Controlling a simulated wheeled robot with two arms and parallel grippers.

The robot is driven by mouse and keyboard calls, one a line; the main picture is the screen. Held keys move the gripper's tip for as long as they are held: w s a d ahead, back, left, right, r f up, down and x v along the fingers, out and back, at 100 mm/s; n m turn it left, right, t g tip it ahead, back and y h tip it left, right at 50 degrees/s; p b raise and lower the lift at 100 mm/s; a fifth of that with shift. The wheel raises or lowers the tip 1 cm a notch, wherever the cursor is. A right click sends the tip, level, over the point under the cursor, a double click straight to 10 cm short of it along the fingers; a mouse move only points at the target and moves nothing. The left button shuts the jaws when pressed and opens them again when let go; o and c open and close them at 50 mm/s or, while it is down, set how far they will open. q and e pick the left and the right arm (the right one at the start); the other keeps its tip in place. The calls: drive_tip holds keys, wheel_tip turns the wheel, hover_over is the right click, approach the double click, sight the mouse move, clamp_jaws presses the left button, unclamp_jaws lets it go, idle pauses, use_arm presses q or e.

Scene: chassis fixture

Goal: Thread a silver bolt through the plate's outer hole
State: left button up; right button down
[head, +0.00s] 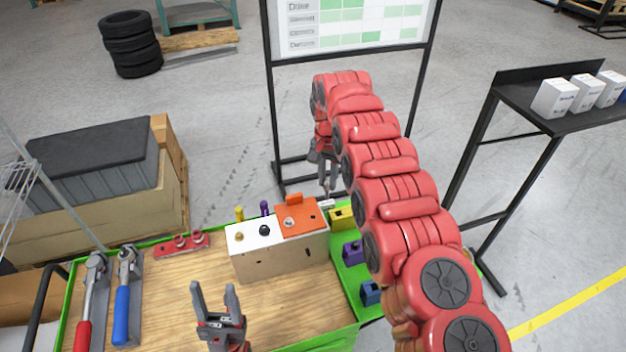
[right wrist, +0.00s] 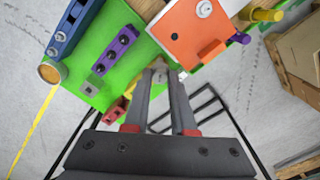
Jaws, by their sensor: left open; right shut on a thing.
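The orange plate (head: 301,219) lies on top of the right part of a wooden fixture block (head: 283,258). A silver bolt head (head: 289,222) sits in it, and an open dark hole (head: 312,217) shows nearer its right edge. Both also show on the plate in the right wrist view (right wrist: 190,42). My right gripper (head: 328,188) is beyond the plate's far right corner, shut on a small silver thing (right wrist: 160,68), likely a bolt; its shape is mostly hidden by the fingers. My left gripper (head: 215,293) is open and empty above the bench, in front of the fixture.
A white plate (head: 252,232) with a brass and a black bolt adjoins the orange one. Yellow (head: 341,217), purple (head: 353,251) and blue (head: 371,292) holders stand right of the fixture. Two wrenches (head: 124,290) and a red rack (head: 182,243) lie left. Bare wood (head: 170,300) lies between.

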drive_tip(key=shift+a, duration=0.25)
drive_tip(key=shift+s+a+m+p, duration=0.1)
drive_tip(key=shift+m+p, duration=0.2)
drive_tip(key=shift+a, duration=0.2)
drive_tip(key=shift+a, duration=0.2)
drive_tip(key=shift+a+p, duration=0.2)
drive_tip(key=shift+p, duration=0.1)
drive_tip(key=shift+s+a+m+p, duration=0.15)
drive_tip(key=shift+a+m+p, duration=0.15)
drive_tip(key=shift+a+m, duration=0.1)
